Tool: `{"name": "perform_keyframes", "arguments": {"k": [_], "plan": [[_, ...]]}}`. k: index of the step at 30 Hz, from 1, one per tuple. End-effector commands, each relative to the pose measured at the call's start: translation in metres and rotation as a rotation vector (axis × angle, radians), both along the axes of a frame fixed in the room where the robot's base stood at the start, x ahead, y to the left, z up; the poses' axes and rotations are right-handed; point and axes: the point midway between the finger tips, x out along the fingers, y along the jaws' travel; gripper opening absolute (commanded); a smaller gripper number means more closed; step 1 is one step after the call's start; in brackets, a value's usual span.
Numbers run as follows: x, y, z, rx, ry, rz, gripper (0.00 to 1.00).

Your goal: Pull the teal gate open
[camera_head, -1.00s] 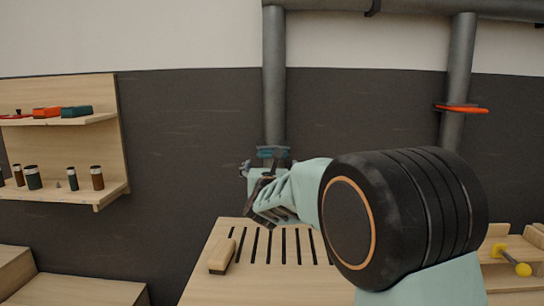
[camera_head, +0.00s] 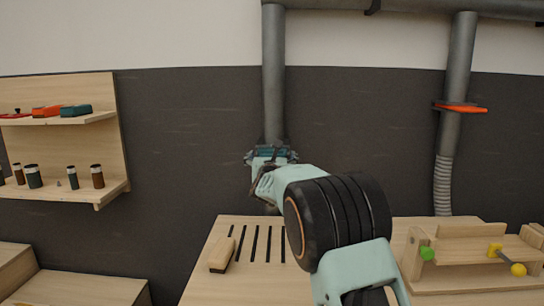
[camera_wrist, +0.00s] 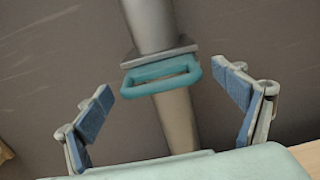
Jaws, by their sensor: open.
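The teal gate shows in the wrist view as a teal loop handle (camera_wrist: 158,87) under a grey collar on a vertical grey pipe. It is near the upper middle, between my fingers and ahead of them. My gripper (camera_wrist: 165,88) is open, with a blue-padded finger to the left and right of the handle, and I see no contact. In the head view my gripper (camera_head: 268,168) is in front of the pipe's lower part. It partly hides the teal gate (camera_head: 270,150) there.
The grey pipe (camera_head: 274,80) runs down the dark wall. Another pipe (camera_head: 454,135) at right carries an orange gate (camera_head: 461,108). A slotted wooden bench (camera_head: 230,228) bears a brush (camera_head: 222,257). A wooden shelf (camera_head: 110,118) stands left; a wooden fixture (camera_head: 470,245) stands right.

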Motion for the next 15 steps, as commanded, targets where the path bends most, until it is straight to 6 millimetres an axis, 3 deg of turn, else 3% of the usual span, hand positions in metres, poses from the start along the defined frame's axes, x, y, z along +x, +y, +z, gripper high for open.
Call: {"name": "perform_keyframes", "arguments": {"k": [3, 15], "plan": [[-0.0002, 0.0001, 0.0001, 0.000, 0.000, 0.000, 0.86], [-0.0003, 0.0001, 0.0004, 0.000, -0.001, 0.000, 0.42]]}}
